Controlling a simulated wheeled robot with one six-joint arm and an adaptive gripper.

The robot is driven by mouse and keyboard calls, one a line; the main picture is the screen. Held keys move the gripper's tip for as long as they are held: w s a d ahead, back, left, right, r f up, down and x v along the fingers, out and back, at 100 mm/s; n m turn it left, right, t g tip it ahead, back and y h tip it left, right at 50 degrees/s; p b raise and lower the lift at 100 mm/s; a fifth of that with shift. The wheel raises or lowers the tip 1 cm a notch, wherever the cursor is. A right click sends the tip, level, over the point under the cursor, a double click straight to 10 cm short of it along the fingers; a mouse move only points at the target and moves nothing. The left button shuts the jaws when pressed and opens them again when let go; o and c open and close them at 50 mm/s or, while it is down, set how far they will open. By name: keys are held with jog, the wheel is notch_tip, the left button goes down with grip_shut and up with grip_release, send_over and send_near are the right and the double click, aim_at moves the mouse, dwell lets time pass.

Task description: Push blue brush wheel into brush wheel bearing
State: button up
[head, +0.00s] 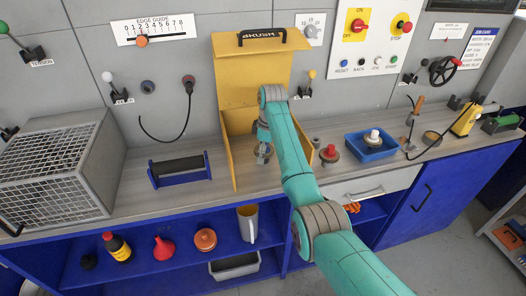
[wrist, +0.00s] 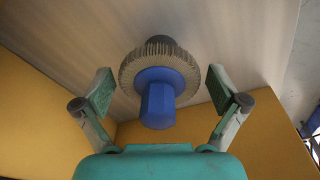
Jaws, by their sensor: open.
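The blue brush wheel (wrist: 158,100) is in the middle of the wrist view, its blue hub toward me and its grey bristle ring behind. A dark grey cylinder (wrist: 175,20) stands behind it, perhaps the brush wheel bearing; whether the wheel is seated on it I cannot tell. My gripper (wrist: 160,88) is open, with one finger on each side of the wheel and a clear gap at both. In the head view my gripper (head: 263,146) is inside the yellow brush housing (head: 225,120), mostly hiding the wheel.
Yellow housing walls stand close around my gripper. Left are a blue stand with a dark roller (head: 180,170) and a wire cage (head: 50,170).

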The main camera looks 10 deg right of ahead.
jog(key=r, duration=0.7)
jog(key=shift+s+d, duration=0.25)
jog(key=shift+d, duration=0.1)
jog(key=shift+s+r, duration=0.1)
jog(key=shift+r, duration=0.15)
